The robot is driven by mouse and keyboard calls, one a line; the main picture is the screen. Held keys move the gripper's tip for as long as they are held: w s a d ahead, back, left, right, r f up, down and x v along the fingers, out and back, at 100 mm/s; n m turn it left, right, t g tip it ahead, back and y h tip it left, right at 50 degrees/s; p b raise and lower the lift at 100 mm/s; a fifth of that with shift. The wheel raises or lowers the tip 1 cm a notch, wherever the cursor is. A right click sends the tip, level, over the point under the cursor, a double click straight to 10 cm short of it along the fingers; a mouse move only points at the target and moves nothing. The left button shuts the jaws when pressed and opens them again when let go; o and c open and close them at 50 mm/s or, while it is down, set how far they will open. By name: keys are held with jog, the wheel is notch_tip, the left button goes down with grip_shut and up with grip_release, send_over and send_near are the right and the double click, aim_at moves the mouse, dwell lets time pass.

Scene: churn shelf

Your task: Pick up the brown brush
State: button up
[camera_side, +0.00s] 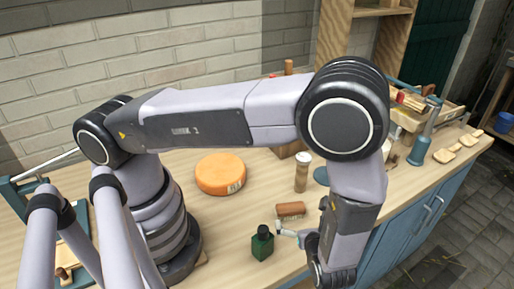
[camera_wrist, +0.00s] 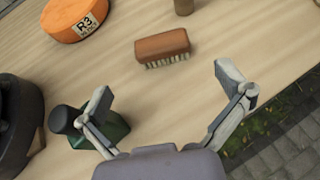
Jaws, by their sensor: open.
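The brown brush (camera_wrist: 163,46) lies on the wooden table, bristles facing toward my gripper in the wrist view. In the side view the brush (camera_side: 291,209) is just left of my forearm, behind the green bottle. My gripper (camera_wrist: 165,95) is open and empty, with its fingers spread wide and the brush ahead of them, apart from both. In the side view my gripper (camera_side: 290,236) is mostly hidden by my wrist; one finger shows near the brush and bottle.
A dark green bottle (camera_side: 262,243) stands close by; in the wrist view the bottle (camera_wrist: 108,131) is behind my left finger. An orange cheese wheel (camera_side: 221,174) and a spice jar (camera_side: 302,172) stand farther back. The table's front edge drops to paving at right.

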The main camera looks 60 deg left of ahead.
aim_at(292, 209)
jog(key=x, duration=0.8)
jog(key=shift+f, duration=0.1)
jog(key=c, duration=1)
